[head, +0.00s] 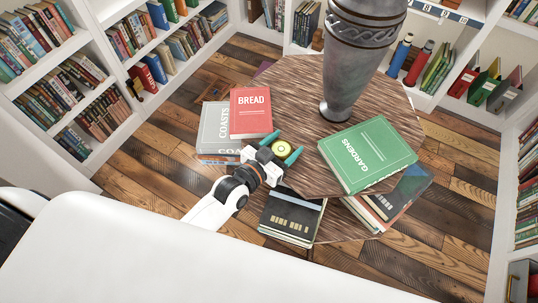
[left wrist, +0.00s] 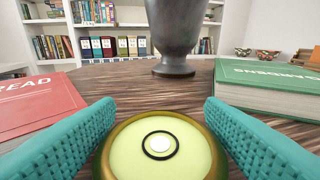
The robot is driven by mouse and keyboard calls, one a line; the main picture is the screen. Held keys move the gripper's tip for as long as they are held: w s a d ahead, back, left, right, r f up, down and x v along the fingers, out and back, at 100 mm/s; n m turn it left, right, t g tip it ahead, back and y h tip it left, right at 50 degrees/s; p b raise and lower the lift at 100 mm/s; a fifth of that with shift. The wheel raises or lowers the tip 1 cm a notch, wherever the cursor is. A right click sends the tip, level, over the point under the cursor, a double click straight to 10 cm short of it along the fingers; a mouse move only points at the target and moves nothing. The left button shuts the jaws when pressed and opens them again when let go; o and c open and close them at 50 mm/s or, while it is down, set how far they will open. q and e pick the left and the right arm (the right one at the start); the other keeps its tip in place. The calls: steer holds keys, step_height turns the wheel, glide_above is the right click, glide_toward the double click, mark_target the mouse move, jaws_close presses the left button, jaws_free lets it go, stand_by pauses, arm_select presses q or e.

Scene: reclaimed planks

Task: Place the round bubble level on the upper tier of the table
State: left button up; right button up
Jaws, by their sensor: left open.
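The round bubble level (head: 281,148) has a brass-coloured rim and a pale yellow-green face with a black ring. It also shows large at the bottom of the left wrist view (left wrist: 160,148). My left gripper (head: 282,152) is open, its teal fingers on either side of the level. In the wrist view the level sits between the fingers, its face upward; I cannot tell whether the fingers touch it. The table's upper tier (head: 290,95) is brown wood. The level appears at its front edge; its underside is hidden, so contact with the wood is unclear. My right gripper is not visible.
A tall grey metal vase (head: 350,60) stands on the upper tier. A red BREAD book (head: 250,113) lies left of the level, a green GARDENS book (head: 368,155) right. More books, including COASTS (head: 218,128) and a dark one (head: 292,213), lie lower. Bare wood lies behind the level.

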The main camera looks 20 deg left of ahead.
arm_select(q)
steer(key=v, duration=1.1)
steer(key=shift+f, duration=0.1)
